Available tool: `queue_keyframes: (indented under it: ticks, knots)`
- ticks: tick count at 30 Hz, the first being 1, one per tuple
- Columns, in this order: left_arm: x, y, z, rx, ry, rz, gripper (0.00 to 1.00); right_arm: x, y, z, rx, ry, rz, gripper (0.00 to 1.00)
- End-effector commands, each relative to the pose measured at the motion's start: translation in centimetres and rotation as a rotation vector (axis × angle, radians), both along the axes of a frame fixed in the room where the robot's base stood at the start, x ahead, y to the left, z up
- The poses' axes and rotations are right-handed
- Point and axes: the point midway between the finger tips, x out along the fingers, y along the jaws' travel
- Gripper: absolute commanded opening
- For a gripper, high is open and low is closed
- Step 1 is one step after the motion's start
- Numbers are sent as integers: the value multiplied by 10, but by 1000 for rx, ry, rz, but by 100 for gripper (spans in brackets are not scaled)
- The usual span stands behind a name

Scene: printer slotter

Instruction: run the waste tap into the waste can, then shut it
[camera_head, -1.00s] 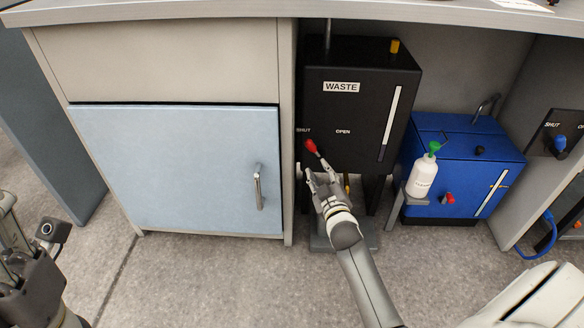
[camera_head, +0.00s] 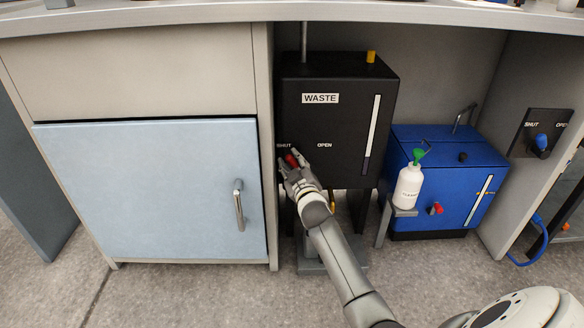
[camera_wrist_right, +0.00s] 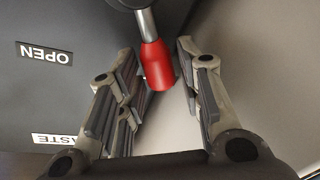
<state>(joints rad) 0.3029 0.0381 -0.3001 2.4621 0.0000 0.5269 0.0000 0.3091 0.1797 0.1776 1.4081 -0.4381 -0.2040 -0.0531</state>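The black waste tank (camera_head: 345,120) stands in the bay, labelled WASTE, with SHUT and OPEN marks low on its front. The red tap lever (camera_head: 291,160) is beneath the SHUT mark; its red grip (camera_wrist_right: 157,65) is large in the right wrist view. My right gripper (camera_head: 289,168) is at the lever. In the wrist view its fingers (camera_wrist_right: 160,85) are spread on both sides of the red grip, with a gap visible at least on the right side. No waste can is clearly visible; my right arm covers part of the space below the tank. My left gripper is out of view.
A grey base (camera_head: 352,250) lies on the floor under the tank. To the right stand a blue tank (camera_head: 445,165) and a white bottle with a green top (camera_head: 409,187) on a small bracket. A blue-doored cabinet (camera_head: 150,190) closes off the left side.

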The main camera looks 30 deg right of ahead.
Motion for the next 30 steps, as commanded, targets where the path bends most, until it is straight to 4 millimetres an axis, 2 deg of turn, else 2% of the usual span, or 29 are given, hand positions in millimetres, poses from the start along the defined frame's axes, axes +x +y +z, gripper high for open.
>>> queue_keyframes:
  ticks: [10, 18, 30]
  knots:
    - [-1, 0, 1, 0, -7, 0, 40, 4, -1, 1, 0, 0, 0, 34]
    - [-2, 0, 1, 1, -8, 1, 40, 3, -1, 0, 0, 0, 0, 0]
    - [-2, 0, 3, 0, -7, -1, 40, 2, -2, 1, 25, -13, -1, 0]
